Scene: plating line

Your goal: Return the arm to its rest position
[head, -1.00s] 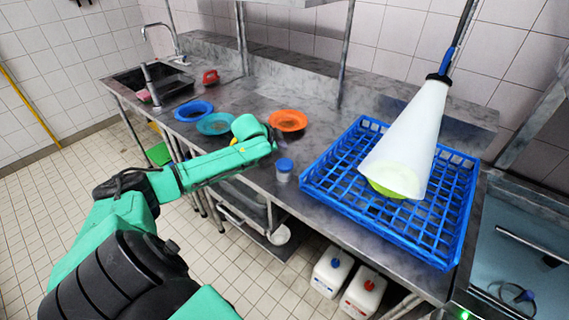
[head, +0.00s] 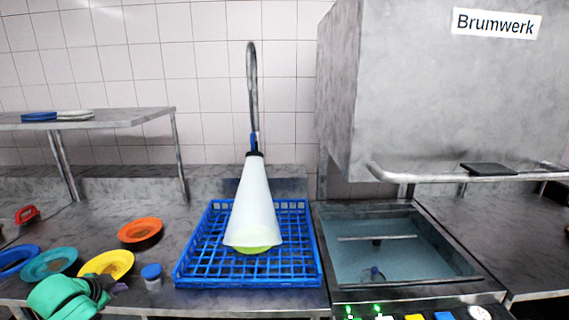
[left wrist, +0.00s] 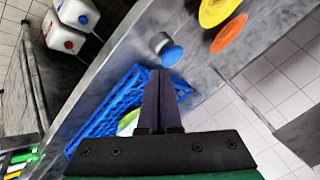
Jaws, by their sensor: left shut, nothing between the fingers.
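My left arm shows at the lower left of the head view. Its gripper (head: 117,287) is low over the front of the steel counter, just left of a small jar with a blue lid (head: 152,271) and in front of a yellow plate (head: 107,264). In the left wrist view the dark fingers (left wrist: 160,78) are together with nothing between them, and they point towards the jar (left wrist: 170,52) and the blue rack (left wrist: 105,112). My right gripper is not in view.
Blue (head: 14,258), teal (head: 48,264) and orange plates (head: 140,230) lie on the counter. A blue rack (head: 190,277) holds a lime dish (head: 253,249) under a white spray cone (head: 252,210). A steel machine (head: 420,90) with a water basin (head: 350,262) stands right.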

